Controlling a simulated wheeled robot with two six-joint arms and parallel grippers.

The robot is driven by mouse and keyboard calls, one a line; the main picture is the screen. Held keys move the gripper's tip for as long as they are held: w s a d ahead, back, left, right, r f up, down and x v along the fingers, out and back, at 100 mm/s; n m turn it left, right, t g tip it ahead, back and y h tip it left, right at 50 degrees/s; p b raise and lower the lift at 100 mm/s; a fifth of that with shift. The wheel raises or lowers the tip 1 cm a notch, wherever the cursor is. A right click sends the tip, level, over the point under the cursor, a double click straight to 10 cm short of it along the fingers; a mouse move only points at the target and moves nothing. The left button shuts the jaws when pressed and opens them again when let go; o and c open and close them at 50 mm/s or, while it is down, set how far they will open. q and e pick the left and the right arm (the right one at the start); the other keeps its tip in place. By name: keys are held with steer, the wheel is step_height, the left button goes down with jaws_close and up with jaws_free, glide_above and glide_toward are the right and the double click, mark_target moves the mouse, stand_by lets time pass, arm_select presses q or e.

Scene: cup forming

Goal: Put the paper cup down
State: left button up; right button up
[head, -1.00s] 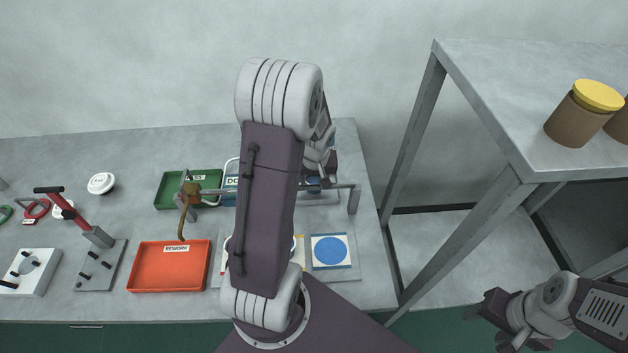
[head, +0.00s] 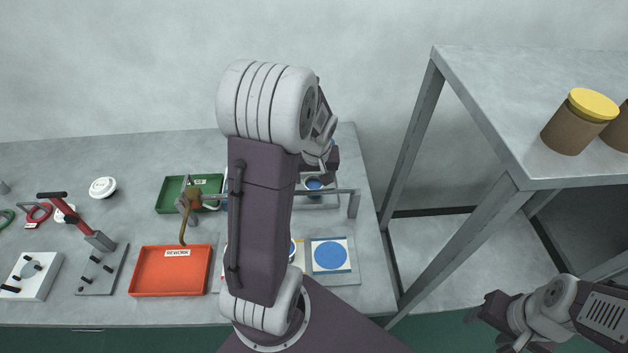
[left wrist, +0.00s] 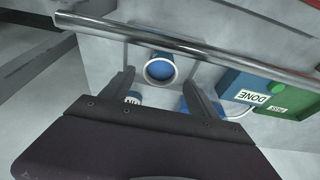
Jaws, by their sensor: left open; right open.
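A blue paper cup (left wrist: 160,68) with a pale rim shows in the left wrist view, its open end facing the camera, close to a metal rail. It also shows in the head view (head: 314,184) at the back right of the bench. My left gripper (left wrist: 161,77) is open, with one finger on each side of the cup in the picture and a visible gap to each. In the head view my own arm partly hides this gripper (head: 325,165). My right gripper (head: 488,318) is open and empty at the lower right, away from the bench.
The metal rail (head: 340,188) crosses near the cup. A green tray (head: 172,196) and a blue DONE tray (left wrist: 238,84) stand beside it. A red REWORK tray (head: 150,285) and a blue-disc pad (head: 330,256) lie in front. A tall table (head: 490,95) stands right.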

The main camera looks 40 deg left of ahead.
arm_select(q)
steer(key=v, duration=0.7)
steer(key=shift+p, duration=0.35)
